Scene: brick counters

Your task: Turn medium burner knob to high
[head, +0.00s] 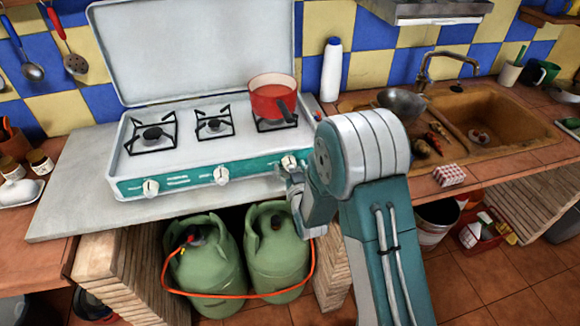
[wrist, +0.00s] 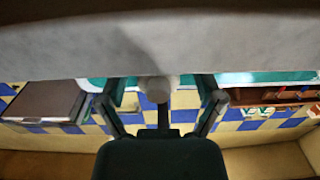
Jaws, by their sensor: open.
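The stove (head: 130,125) is white with a teal front panel and its lid up. Three pale knobs sit on the panel: a left knob (head: 151,188), a middle knob (head: 221,175) and a right knob (head: 289,163). My gripper (head: 290,177) is at the right knob, partly hidden by my arm. In the wrist view, my gripper (wrist: 162,92) is open, with one finger on each side of a pale round knob (wrist: 157,90). The knob shows between the fingers, with gaps on both sides. Its pointer setting is not readable.
A red pot (head: 272,98) stands on the right burner. Two green gas bottles (head: 205,265) with an orange hose are below the counter. A white bottle (head: 331,70) and a sink (head: 510,115) are to the right. Clear grey counter (head: 75,190) lies left of the stove.

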